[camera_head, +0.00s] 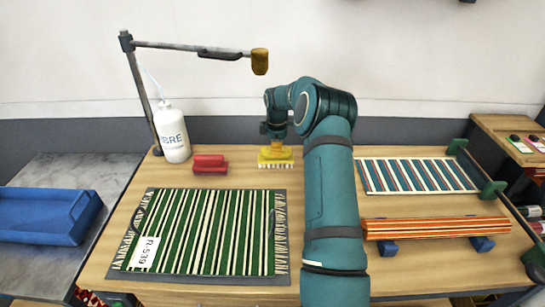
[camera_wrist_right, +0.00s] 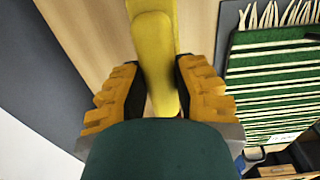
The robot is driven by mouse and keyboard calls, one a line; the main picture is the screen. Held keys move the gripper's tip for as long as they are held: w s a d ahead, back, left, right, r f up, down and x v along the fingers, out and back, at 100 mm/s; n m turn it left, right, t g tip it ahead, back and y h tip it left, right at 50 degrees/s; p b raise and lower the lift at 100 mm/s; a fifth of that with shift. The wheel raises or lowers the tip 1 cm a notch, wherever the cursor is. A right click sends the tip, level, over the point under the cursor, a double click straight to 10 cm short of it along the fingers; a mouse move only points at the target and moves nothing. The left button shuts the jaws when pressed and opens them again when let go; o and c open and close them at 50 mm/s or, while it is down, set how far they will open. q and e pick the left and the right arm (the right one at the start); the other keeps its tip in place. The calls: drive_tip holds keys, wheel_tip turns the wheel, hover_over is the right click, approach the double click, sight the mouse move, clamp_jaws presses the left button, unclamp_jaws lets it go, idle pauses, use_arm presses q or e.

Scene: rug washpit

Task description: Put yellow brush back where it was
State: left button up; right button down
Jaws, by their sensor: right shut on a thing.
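The yellow brush (camera_head: 275,157) is at the back middle of the wooden table, bristles down. I cannot tell whether the bristles touch the table or hang just above it. My right gripper (camera_head: 277,136) is above it, shut on its handle. In the right wrist view the yellow handle (camera_wrist_right: 154,62) lies between the two orange-padded fingers (camera_wrist_right: 158,92). A red brush-like block (camera_head: 210,164) lies to the left of the yellow brush, apart from it. My left gripper is not in view.
A white bottle (camera_head: 172,132) and a lamp-like arm (camera_head: 200,48) stand at the back left. A green striped rug (camera_head: 205,232) lies on a dark mat in front. A striped rug (camera_head: 415,176) and a rolled orange rug (camera_head: 436,228) are right. A blue tray (camera_head: 45,216) is far left.

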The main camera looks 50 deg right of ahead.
drive_tip(key=shift+w+a, duration=0.25)
drive_tip(key=f, duration=0.3)
drive_tip(key=shift+w+a, duration=0.25)
drive_tip(key=shift+w, duration=0.05)
drive_tip(key=shift+f, duration=0.3)
drive_tip(key=c, duration=0.8)
unclamp_jaws()
drive_tip(key=shift+f, duration=0.1)
drive_tip(key=shift+c, duration=0.2)
drive_tip(key=shift+s+r, duration=0.1)
drive_tip(key=shift+r, duration=3.8)
